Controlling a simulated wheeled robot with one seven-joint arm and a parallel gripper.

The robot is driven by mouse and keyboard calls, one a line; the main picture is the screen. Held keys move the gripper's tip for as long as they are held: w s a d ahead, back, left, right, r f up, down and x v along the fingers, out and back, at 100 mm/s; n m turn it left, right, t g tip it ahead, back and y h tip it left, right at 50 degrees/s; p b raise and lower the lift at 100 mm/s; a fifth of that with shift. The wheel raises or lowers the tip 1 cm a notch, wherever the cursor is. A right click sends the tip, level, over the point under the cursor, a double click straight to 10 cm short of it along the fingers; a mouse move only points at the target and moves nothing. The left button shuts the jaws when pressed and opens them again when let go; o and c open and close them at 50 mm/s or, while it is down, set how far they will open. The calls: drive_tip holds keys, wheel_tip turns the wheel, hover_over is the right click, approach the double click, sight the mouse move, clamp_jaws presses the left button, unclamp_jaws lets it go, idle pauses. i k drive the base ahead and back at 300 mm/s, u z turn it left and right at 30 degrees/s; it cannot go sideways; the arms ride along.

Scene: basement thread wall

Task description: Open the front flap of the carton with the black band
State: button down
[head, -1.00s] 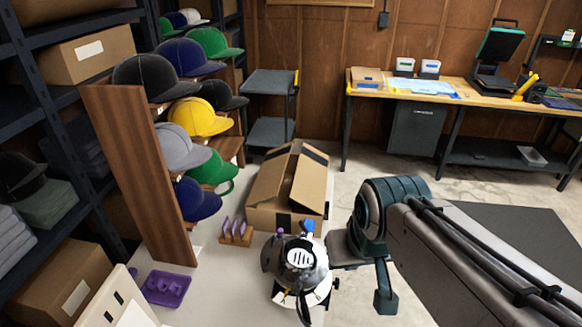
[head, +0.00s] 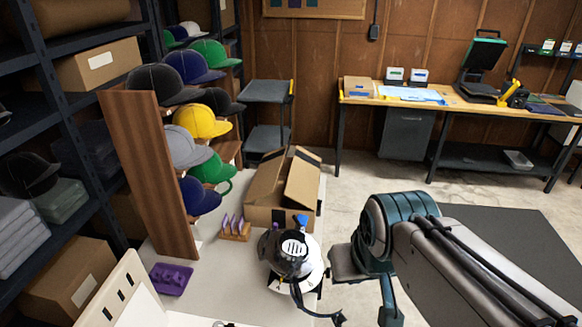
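The brown carton (head: 262,216) stands at the far end of the pale table, beyond my gripper. My wrist hides part of the front face, and I cannot make out the front flap clearly. My gripper (head: 294,262) is at the black and white arm end, over the table just in front of the carton. Its fingers cannot be made out, nor any contact.
A wooden holder with purple pieces (head: 235,229) stands left of my gripper. A purple tray (head: 170,279) lies nearer. A tall brown board (head: 150,175) and a rack of caps (head: 201,121) border the left. Open floor (head: 375,167) lies right of the carton.

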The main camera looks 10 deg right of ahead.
sight(303, 182)
drive_tip(key=z, duration=0.8)
drive_tip(key=i, duration=5.2)
drive_tip(key=u, duration=3.4)
drive_tip(key=i, duration=0.95)
drive_tip(key=z, duration=0.05)
